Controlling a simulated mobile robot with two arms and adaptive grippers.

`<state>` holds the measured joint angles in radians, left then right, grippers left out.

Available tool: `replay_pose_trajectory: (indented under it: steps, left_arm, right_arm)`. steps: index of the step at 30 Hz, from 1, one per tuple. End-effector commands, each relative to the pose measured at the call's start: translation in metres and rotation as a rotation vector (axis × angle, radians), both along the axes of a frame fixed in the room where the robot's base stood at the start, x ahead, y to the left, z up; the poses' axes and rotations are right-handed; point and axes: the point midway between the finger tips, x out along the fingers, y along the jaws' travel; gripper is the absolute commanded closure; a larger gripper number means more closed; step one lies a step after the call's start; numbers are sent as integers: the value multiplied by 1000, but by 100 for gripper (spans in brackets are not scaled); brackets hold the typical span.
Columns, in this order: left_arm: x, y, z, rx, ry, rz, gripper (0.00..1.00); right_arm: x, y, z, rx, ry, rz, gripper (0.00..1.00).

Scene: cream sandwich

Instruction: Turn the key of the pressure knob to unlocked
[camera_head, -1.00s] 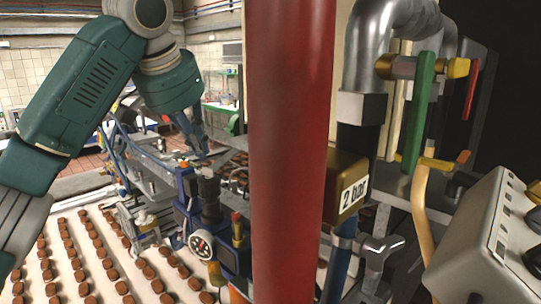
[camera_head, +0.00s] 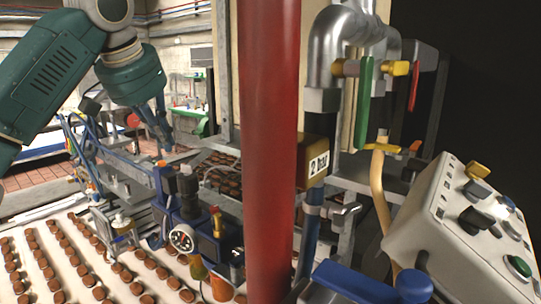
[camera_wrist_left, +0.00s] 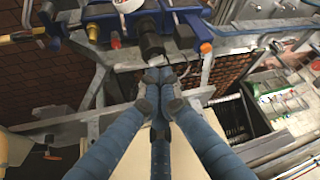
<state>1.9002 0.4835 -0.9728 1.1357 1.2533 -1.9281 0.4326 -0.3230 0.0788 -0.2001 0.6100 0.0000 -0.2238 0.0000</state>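The pressure knob (camera_head: 187,186) seems to be the black cylinder on the blue valve unit, above a round white gauge (camera_head: 181,240), left of the red pipe in the head view. It also shows as a black cylinder (camera_wrist_left: 150,42) at the top middle of the left wrist view. I cannot make out its key or its setting. My left gripper (camera_head: 160,138) points down, above and left of the knob. In the left wrist view its fingertips (camera_wrist_left: 160,90) are drawn together just below the knob; contact cannot be told. My right gripper is not in view.
A thick red pipe (camera_head: 268,150) stands right beside the valve unit. A grey control box (camera_head: 465,220) with knobs is at the right. A yellow "2 bar" block (camera_head: 317,165) sits behind the pipe. Rows of chocolate pieces cover the white conveyor (camera_head: 70,288) below.

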Motion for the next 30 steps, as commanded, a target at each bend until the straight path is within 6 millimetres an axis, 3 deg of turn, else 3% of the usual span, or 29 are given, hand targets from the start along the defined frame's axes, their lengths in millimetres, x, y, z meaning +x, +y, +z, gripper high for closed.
replay_pose_trajectory:
  steps: [2,5,12,14,17,24,30]
  left_arm:
    - [0,0,-13,3,5,0,100]
    - [0,0,-26,3,4,-2,100]
    - [0,-1,-54,1,3,-2,100]
    - [0,-1,-57,1,3,-1,100]
    - [0,-1,-59,1,3,-1,100]
    - [1,-1,-59,1,3,-1,100]
    - [1,-2,-59,1,3,-1,100]
  right_arm:
    - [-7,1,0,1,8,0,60]
    - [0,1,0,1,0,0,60]
    - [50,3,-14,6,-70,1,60]
    - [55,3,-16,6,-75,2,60]
    - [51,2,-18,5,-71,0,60]
    - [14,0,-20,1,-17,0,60]
    - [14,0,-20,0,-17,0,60]
